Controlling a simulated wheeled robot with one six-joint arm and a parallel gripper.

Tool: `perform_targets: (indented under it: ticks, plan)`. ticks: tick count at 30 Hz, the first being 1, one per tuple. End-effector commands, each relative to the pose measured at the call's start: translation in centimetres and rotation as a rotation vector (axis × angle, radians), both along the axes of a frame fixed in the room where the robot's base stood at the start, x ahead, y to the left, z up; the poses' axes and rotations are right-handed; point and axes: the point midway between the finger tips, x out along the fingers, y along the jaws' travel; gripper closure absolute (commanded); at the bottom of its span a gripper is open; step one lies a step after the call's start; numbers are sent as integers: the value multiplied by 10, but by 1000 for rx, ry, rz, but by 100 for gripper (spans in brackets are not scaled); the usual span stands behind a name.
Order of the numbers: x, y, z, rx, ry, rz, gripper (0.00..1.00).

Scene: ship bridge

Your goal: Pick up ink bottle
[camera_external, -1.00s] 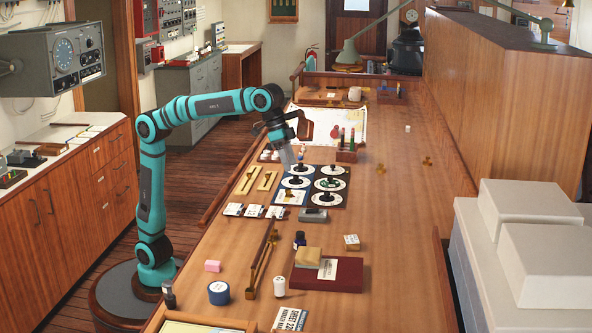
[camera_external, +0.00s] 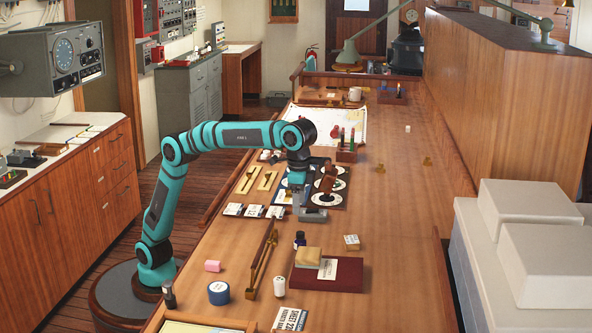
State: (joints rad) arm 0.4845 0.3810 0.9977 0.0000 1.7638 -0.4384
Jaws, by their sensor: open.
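A small dark bottle with a blue lower part, which looks like the ink bottle (camera_external: 300,240), stands upright on the wooden table just behind the dark red box. My gripper (camera_external: 297,203) is over the round dials, beyond the bottle and clear of it. It points down and is open, with nothing seen between its fingers. It hides part of the dials behind it.
The dark red box (camera_external: 345,275) carries a tan block (camera_external: 309,257). A long brass instrument (camera_external: 262,262) lies to the left. A grey stapler-like object (camera_external: 313,215) and a small carton (camera_external: 352,242) are near the bottle.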

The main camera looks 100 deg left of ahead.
Motion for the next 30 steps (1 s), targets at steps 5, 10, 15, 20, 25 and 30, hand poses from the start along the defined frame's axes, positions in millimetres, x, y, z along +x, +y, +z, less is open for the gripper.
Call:
perform_targets:
  ticks: [5, 10, 15, 20, 25, 30]
  plan:
    - [0, 1, -32, 1, 2, 0, 37]
    - [0, 1, -62, 1, 2, 0, 37]
    - [0, 0, -82, 0, 0, 0, 37]
    - [0, 1, -90, 0, 0, 0, 37]
    - [1, 3, -107, 1, 1, 0, 37]
    - [3, 4, -130, 0, 1, 0, 37]
